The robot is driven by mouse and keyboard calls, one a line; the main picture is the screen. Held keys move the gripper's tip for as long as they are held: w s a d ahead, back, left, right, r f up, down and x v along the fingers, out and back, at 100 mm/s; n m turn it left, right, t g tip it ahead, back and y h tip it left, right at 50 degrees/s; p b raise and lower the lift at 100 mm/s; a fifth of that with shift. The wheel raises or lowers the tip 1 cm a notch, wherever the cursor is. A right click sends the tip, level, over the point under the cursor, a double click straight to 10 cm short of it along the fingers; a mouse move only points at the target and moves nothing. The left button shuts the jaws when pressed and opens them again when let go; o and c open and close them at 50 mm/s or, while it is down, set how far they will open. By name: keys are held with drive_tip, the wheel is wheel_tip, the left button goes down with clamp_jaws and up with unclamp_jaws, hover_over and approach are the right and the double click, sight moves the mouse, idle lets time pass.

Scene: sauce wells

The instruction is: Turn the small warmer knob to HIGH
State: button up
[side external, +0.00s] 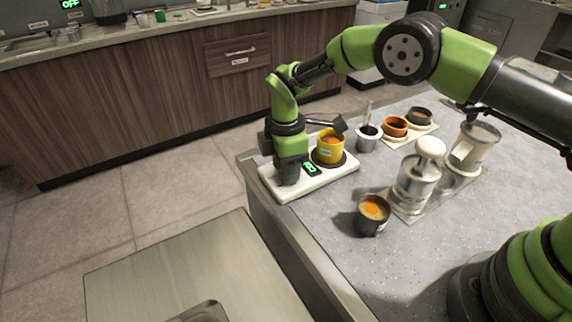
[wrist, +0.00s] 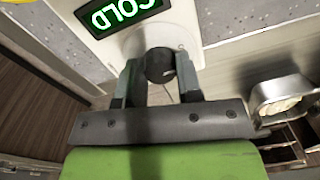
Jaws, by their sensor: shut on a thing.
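The small white warmer (side external: 330,183) sits at the near left corner of the grey counter. Its green-lit display (side external: 310,168) shows in both views; in the wrist view the display (wrist: 119,14) reads COLD, upside down. The dark round knob (wrist: 160,66) is on the warmer's top, between my fingers. My gripper (wrist: 158,72) is pointed down at the warmer and shut on the knob. In the side view my gripper (side external: 290,178) hides the knob. A yellow pot (side external: 329,150) with orange contents stands on the warmer's dark plate.
A dark cup with orange sauce (side external: 372,214) stands right of the warmer. A metal pump container (side external: 416,178), a metal pot (side external: 368,137) and small bowls (side external: 395,127) stand farther along the counter. The counter edge drops off just left of the warmer.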

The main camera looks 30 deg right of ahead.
drive_tip(key=shift+m, duration=0.3)
drive_tip(key=m, duration=1)
drive_tip(key=shift+y, duration=0.3)
drive_tip(key=m, duration=0.3)
drive_tip(key=shift+m, duration=0.3)
drive_tip(key=m, duration=0.5)
drive_tip(key=shift+d+t, duration=0.1)
drive_tip(key=shift+t, duration=0.2)
drive_tip(key=m, duration=0.4)
drive_tip(key=shift+m, duration=0.3)
drive_tip(key=o, duration=0.9)
drive_tip(key=shift+o, duration=0.2)
